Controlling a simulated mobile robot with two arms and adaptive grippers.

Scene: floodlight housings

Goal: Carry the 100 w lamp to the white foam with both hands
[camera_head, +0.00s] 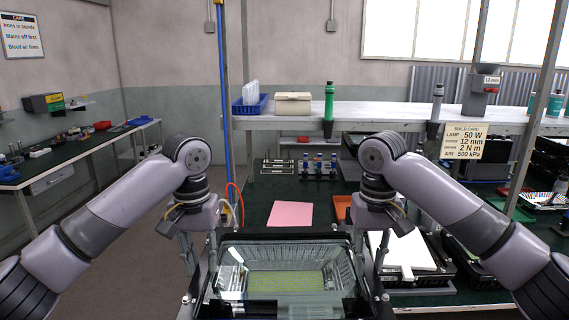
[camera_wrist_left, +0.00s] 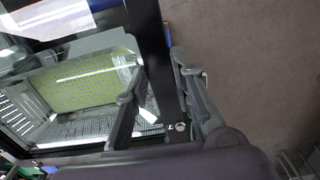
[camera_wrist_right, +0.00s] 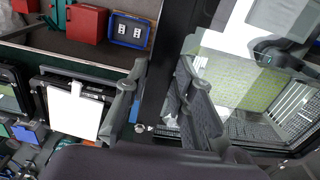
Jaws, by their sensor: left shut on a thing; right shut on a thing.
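The lamp (camera_head: 285,258), a black-framed floodlight housing with a glass front and a yellow-green LED panel, is at the bottom middle of the head view. My left gripper (camera_head: 203,268) is shut on its left frame edge. My right gripper (camera_head: 372,266) is shut on its right frame edge. The lamp's frame also shows in the left wrist view (camera_wrist_left: 151,45) and the right wrist view (camera_wrist_right: 155,75), between the fingers. No wattage is readable on the lamp.
A pink sheet (camera_head: 290,213) lies on the green bench beyond the lamp. Black housings (camera_head: 455,262) stand at the right. A build card (camera_head: 463,142) reading 50 W hangs from the shelf. A blue post (camera_head: 225,90) rises at left; open floor lies left of it.

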